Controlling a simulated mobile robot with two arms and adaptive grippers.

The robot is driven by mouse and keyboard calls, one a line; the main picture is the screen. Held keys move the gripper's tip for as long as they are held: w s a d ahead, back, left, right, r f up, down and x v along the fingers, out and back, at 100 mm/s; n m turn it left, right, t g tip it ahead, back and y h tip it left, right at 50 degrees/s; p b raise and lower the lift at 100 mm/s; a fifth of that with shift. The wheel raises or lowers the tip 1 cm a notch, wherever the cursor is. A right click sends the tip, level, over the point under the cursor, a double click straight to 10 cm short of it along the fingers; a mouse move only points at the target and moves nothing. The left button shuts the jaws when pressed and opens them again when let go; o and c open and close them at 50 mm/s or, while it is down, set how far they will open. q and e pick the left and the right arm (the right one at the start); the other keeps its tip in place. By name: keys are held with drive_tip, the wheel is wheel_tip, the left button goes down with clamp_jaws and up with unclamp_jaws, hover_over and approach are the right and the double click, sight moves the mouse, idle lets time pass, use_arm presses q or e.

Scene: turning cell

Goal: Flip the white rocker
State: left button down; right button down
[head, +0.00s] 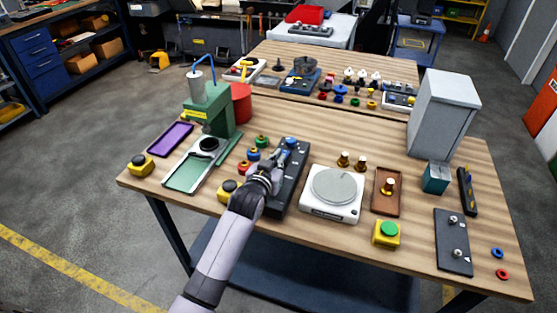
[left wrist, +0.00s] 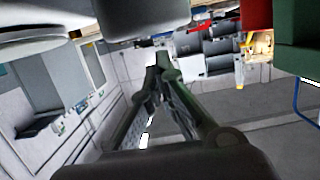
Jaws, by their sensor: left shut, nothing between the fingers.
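A long black control box (head: 291,197) lies on the wooden table near its front edge, left of a white scale. I cannot tell whether this is the white rocker; my gripper and wrist hide part of the box. My left gripper (head: 277,167) is over the box's left side, pointing toward its far end. In the left wrist view its fingers (left wrist: 157,68) come together at the tips with nothing between them. I cannot tell whether they touch the box. My right gripper is not in view.
The white scale (head: 335,188) stands close on the right. A green press (head: 220,112) stands farther left. A grey cabinet (head: 440,115) stands at the right.

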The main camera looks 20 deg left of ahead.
use_arm(q)
drive_tip(key=shift+f, duration=0.5)
drive_tip(key=shift+w+f, duration=0.2)
drive_tip(key=shift+f, duration=0.15)
drive_tip(key=r+p, duration=0.2)
drive_tip(key=w+r+p, duration=0.1)
drive_tip(key=r+p, duration=0.1)
drive_tip(key=shift+r, duration=0.25)
drive_tip(key=v, duration=0.2)
drive_tip(key=b+v, duration=0.1)
drive_tip(key=v, duration=0.2)
drive_tip(key=r+b+v, duration=0.1)
drive_tip(key=v, duration=0.2)
drive_tip(key=shift+v, duration=0.85)
drive_tip(key=shift+r, duration=0.15)
